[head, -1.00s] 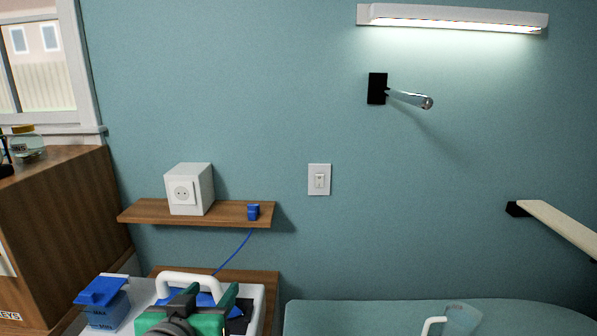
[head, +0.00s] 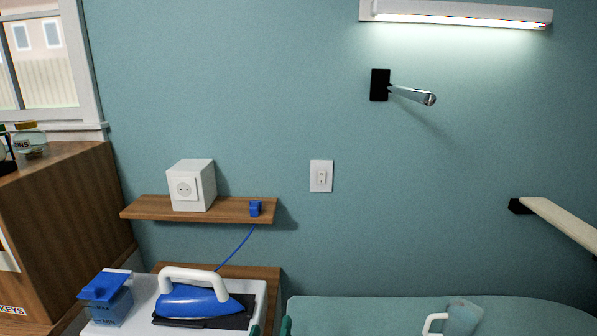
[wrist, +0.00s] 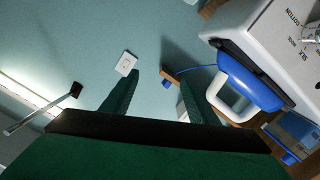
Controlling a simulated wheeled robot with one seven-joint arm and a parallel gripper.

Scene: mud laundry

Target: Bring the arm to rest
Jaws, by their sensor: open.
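My gripper (wrist: 158,95) shows in the wrist view as two green fingers spread apart, with nothing between them. In the head view only small green bits of it show at the bottom edge (head: 271,328). A blue iron with a white handle (head: 193,296) rests on a dark pad on the white surface at the lower left. The iron also shows in the wrist view (wrist: 247,82), right of the fingers and apart from them.
A blue-lidded container (head: 106,298) stands left of the iron. A wooden shelf (head: 150,207) holds a white socket box (head: 190,185) and a blue plug (head: 255,208). A clear jug (head: 463,317) stands on the teal board (head: 380,308). A metal rod (head: 411,95) juts from the wall.

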